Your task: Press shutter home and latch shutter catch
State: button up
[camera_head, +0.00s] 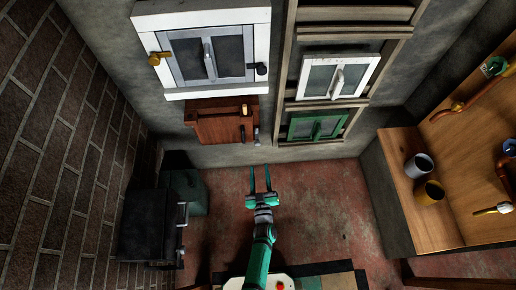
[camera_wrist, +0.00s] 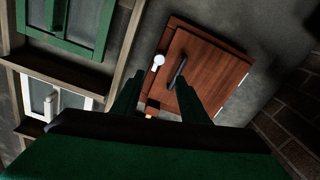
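Which panel is the shutter I cannot tell for certain. A grey two-pane shutter (camera_head: 190,58) with an upright handle sits in a white frame (camera_head: 150,22) at the upper left. A brass catch (camera_head: 155,59) is on the frame's left side and a black catch (camera_head: 261,69) on its right. My gripper (camera_head: 260,178) is open and empty, below the wooden cabinet (camera_head: 215,127) and apart from it. In the wrist view the cabinet door (camera_wrist: 205,70), with a dark bar handle (camera_wrist: 177,73), shows beyond my open fingers (camera_wrist: 158,92).
A white window (camera_head: 318,78) and a green window (camera_head: 302,128) sit in a timber frame on the right. A black box (camera_head: 150,222) stands by the brick wall. The red floor between is mostly clear.

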aim_at(258, 145)
jog(key=w, duration=1.1)
jog(key=shift+w+d+f, duration=0.1)
jog(key=shift+w+d, duration=0.05)
jog(key=shift+w, duration=0.05)
grip_shut()
